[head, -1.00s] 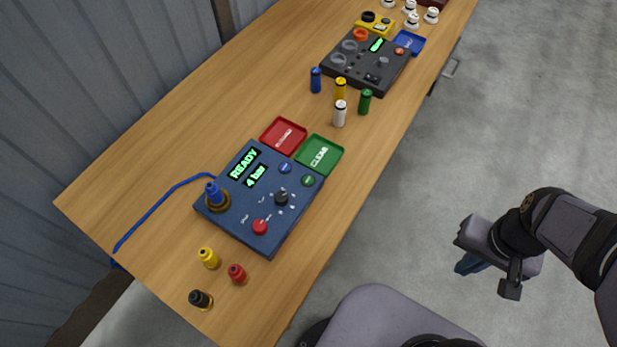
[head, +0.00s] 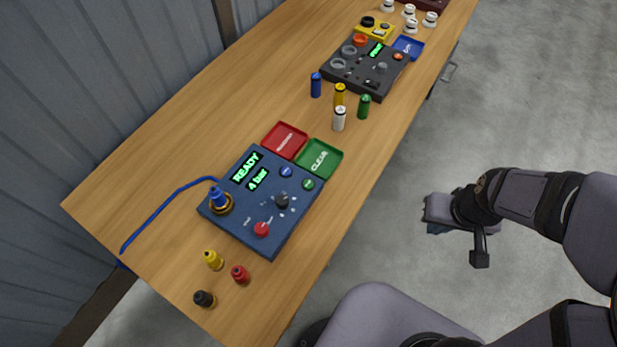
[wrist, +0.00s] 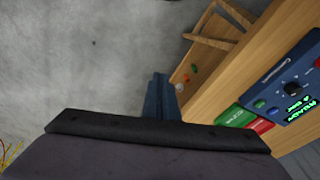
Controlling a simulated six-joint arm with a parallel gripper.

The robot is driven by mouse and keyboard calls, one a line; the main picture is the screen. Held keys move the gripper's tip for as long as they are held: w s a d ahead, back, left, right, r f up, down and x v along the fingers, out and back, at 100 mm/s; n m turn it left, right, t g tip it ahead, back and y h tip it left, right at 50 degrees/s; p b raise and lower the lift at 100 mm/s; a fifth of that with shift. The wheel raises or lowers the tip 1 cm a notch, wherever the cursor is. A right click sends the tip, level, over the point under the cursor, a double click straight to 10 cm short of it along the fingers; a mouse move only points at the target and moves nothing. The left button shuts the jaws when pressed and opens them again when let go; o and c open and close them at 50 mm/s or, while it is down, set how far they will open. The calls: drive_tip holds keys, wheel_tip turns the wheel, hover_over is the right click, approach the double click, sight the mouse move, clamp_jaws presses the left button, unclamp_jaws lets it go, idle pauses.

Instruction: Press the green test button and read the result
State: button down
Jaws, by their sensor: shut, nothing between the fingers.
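The blue test panel (head: 235,226) lies on the bench. Its display (head: 251,173) reads "READY" and "4 bar" in green. The green button (head: 308,184) is on the panel's right side, below a blue button (head: 286,171). A blue connector (head: 217,197) with a hose sits in the brass port. My gripper (head: 436,229) is right of the bench, over the floor, apart from the panel. In the wrist view my gripper (wrist: 161,97) is shut and empty; the panel (wrist: 277,82) is at the right, partly cut off.
A red tray (head: 284,141) and a green "CLEAR" tray (head: 319,159) adjoin the panel. Loose yellow (head: 214,260), red (head: 240,274) and black (head: 204,299) connectors stand in front. Several small cylinders and a dark panel (head: 350,83) are farther back.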

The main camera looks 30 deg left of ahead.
drive_tip(key=w+a+r+n+t+p, duration=0.1)
drive_tip(key=w+a+n+p, duration=0.15)
drive_tip(key=a, duration=0.55)
wheel_tip(320, 180, up, 3)
drive_tip(key=n+t+y+p, duration=0.45)
drive_tip(key=n+p, duration=0.35)
drive_tip(key=n, duration=0.3)
hover_over(309, 188)
drive_tip(key=shift+f+y, duration=0.1)
drive_tip(key=shift+y, duration=0.15)
drive_tip(key=shift+f+g, duration=0.1)
drive_tip(key=shift+g, duration=0.15)
wheel_tip(309, 188, down, 6)
drive_tip(key=b, duration=0.6)
drive_tip(key=shift+f+b, duration=0.25)
drive_tip(key=shift+b, duration=0.1)
drive_tip(key=shift+f+b, duration=0.8)
drive_tip(key=shift+f, duration=0.25)
drive_tip(key=shift+f, duration=0.15)
drive_tip(key=shift+f, duration=0.3)
